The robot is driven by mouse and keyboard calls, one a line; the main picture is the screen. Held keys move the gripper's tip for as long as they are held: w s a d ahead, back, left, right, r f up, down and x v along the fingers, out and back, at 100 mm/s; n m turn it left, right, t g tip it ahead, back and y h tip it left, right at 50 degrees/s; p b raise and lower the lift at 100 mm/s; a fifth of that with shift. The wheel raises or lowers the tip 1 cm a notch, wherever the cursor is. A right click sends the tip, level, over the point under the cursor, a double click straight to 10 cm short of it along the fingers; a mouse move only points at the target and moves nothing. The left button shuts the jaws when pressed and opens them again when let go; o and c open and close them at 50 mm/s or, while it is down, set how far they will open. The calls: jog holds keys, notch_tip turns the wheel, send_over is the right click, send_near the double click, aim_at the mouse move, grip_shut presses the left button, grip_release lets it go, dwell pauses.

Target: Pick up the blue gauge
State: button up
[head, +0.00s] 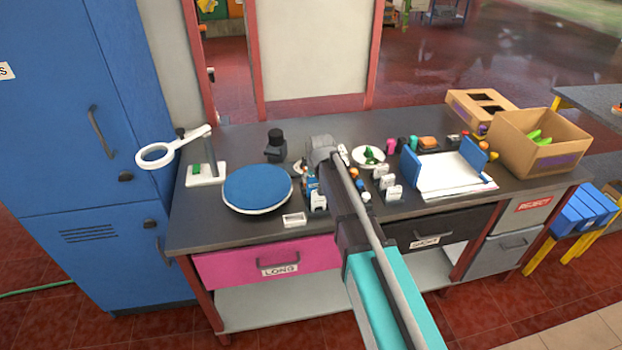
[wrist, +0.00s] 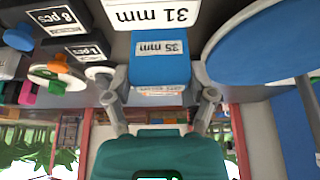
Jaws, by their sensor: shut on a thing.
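The blue gauge (wrist: 158,70) is a blue block with a grey "35 mm" label, at the middle of the wrist view. My gripper (wrist: 158,98) has one finger on each side of it and is shut on it. In the head view my gripper (head: 318,170) is over the bench, left of the middle, and my arm hides part of that spot. A small blue patch (head: 310,186) shows just below it there; I cannot tell if it is the gauge. Whether the gauge touches the bench is not clear.
A white "31 mm" block (wrist: 150,14) is close by the gauge in the wrist view. A round blue-topped disc (head: 257,188) lies left of my gripper. A magnifier stand (head: 205,174), a plate (head: 368,157), blue-ended holder (head: 448,174) and cardboard box (head: 540,145) also occupy the bench.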

jog(key=shift+r+p, duration=3.95)
jog(key=shift+r, duration=0.3)
jog(key=shift+f, duration=0.1)
jog(key=shift+f+b, duration=0.3)
jog(key=shift+b, duration=0.05)
jog(key=shift+w, duration=0.1)
jog(key=shift+w+d+r, duration=0.1)
